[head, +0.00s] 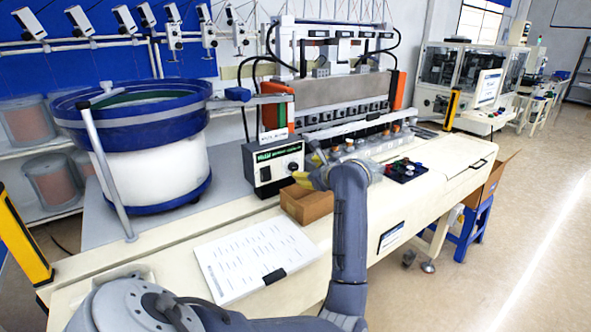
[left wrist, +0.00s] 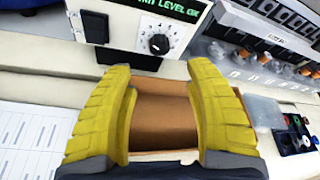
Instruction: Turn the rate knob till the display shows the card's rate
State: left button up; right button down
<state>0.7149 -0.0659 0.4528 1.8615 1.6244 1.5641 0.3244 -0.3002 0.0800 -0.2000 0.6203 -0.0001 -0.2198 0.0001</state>
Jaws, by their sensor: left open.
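The control box (head: 278,163) stands beside the bowl feeder, with green lettering along its top. Its round black rate knob (left wrist: 159,44) has a white scale around it; it also shows in the head view (head: 293,166). I cannot make out a numeric display. A small white card (head: 272,136) stands on top of the box, its writing too small to read. My left gripper (left wrist: 158,72) is open and empty, its yellow fingers apart in front of and below the knob, not touching it; it also shows in the head view (head: 312,172). My right gripper is not in view.
An open cardboard box (head: 306,205) sits below my left gripper. A dark switch (left wrist: 95,27) is left of the knob. A printed sheet (head: 256,258) lies at the front. A dark tray of coloured parts (head: 406,171) lies to the right. The blue bowl feeder (head: 135,112) stands left.

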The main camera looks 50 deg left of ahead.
aim_at(295, 168)
pick_arm(q)
jog(key=x, duration=0.9)
jog(key=shift+w+a+f, duration=0.1)
jog(key=shift+a+f, duration=0.05)
jog(key=shift+a, duration=0.25)
jog(key=shift+c, duration=0.2)
grip_shut()
